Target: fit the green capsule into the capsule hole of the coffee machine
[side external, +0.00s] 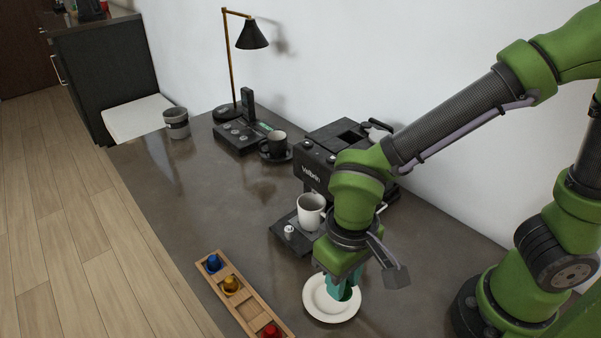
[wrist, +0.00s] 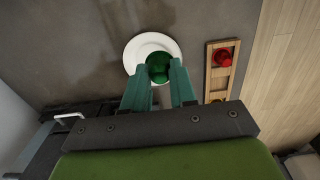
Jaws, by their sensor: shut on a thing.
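The green capsule (wrist: 159,67) is between the two teal fingers of my gripper (wrist: 160,82), low over the white saucer (wrist: 135,50). My gripper is shut on it. In the side view my gripper (side external: 343,288) points down at the saucer (side external: 318,309), and a bit of the capsule shows at the fingertips. I cannot tell whether the capsule touches the saucer. The black coffee machine (side external: 318,170) stands behind my gripper, partly hidden by my arm. A dark square opening (side external: 351,137) shows in its top.
A white mug (side external: 310,211) stands on the machine's drip tray. A wooden tray (side external: 252,308) with blue, yellow and red capsules lies left of the saucer. The middle left counter is clear.

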